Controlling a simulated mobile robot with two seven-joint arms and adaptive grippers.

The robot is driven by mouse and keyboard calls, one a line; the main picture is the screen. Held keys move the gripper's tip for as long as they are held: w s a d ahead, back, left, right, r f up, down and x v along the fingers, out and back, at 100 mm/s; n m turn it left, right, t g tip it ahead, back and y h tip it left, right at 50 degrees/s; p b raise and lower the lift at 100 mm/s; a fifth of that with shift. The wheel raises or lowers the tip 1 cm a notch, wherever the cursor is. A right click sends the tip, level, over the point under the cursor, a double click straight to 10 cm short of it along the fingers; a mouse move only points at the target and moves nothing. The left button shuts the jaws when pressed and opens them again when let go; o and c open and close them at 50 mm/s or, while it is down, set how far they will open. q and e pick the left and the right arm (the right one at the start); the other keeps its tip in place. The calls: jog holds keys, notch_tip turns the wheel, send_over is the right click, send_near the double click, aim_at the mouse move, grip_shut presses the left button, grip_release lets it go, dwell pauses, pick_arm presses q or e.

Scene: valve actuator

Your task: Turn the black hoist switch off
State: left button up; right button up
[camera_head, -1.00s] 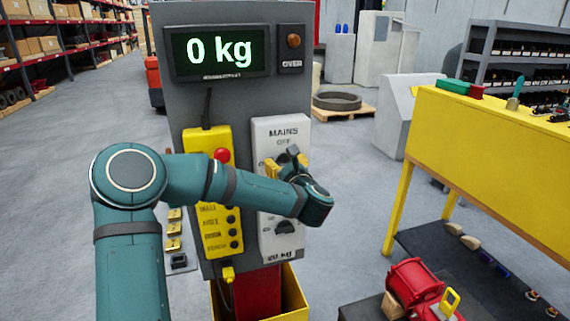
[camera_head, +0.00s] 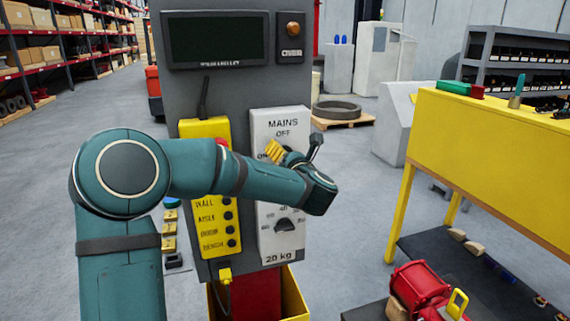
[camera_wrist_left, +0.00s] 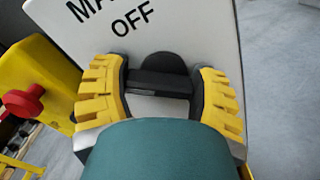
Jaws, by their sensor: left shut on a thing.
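The white MAINS panel (camera_head: 263,215) is on the front of the grey column, with OFF printed near its top. It also shows in the wrist view (camera_wrist_left: 190,18). The black switch (camera_wrist_left: 160,83), a bar on a round base, lies crosswise between the yellow-padded fingers of my left gripper (camera_head: 292,152). The gripper is shut on the bar, with a finger at each end. In the head view, the gripper and wrist hide most of the switch. My right gripper is in neither view.
A yellow control box (camera_head: 205,130) with a red button (camera_wrist_left: 22,101) is close left of the panel. Above, the display (camera_head: 217,40) is dark. A yellow workbench (camera_head: 500,140) stands right, with a red machine (camera_head: 417,290) low in front. Floor between column and bench is clear.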

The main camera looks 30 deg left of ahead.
pick_arm(q)
jog(key=shift+d+f+m+b, duration=0.1)
jog(key=shift+m+b, duration=0.3)
jog(key=shift+m, duration=0.5)
jog(key=m, duration=0.2)
jog(key=shift+w+m+b, duration=0.1)
jog(key=shift+m+b, duration=0.25)
jog(key=shift+m, duration=0.05)
jog(key=m, duration=0.2)
jog(key=shift+d+m, duration=0.1)
jog(key=shift+m, duration=0.2)
jog(key=shift+w+m, duration=0.1)
jog(key=shift+m, duration=1.5)
jog(key=o, duration=1.2)
jog(key=v, duration=1.2)
